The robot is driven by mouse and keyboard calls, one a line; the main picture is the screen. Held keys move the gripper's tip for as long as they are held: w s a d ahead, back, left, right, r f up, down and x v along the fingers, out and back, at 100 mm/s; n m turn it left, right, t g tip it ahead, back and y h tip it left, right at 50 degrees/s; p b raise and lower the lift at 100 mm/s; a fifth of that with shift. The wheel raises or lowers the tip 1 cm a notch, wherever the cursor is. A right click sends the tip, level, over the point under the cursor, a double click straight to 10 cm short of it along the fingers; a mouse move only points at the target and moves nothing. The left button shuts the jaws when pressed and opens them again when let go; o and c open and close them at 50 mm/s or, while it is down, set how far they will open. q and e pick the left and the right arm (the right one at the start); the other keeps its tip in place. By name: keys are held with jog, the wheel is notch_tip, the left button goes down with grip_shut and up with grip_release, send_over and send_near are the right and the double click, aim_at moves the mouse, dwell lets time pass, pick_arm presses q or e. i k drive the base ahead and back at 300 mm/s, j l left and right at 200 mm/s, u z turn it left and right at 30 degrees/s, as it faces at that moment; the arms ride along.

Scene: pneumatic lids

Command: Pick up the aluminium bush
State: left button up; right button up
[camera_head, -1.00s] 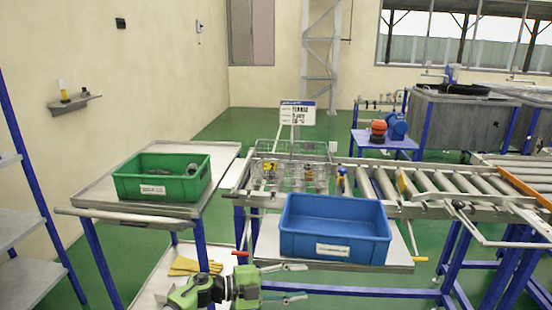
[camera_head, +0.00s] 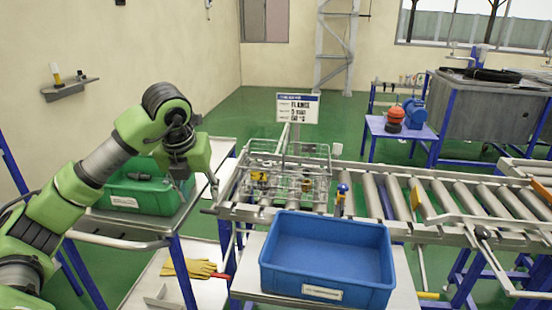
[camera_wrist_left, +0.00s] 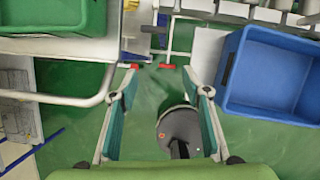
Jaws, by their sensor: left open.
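I cannot make out the aluminium bush for certain in either view. The green bin (camera_head: 120,198) on the left table holds small dark parts, and my arm covers much of it. My left gripper (camera_head: 212,182) is beside the right side of the green bin in the head view. In the left wrist view the left gripper (camera_wrist_left: 166,68) is open, with nothing between its fingers. There the green bin (camera_wrist_left: 60,45) is at upper left. My right gripper is not in view.
A blue bin (camera_head: 325,281), empty as far as I see, stands on a shelf in front of the roller conveyor (camera_head: 455,196). Yellow gloves (camera_head: 190,268) lie on a low shelf.

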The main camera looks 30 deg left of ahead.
aim_at(264, 164)
jog(key=i, duration=1.15)
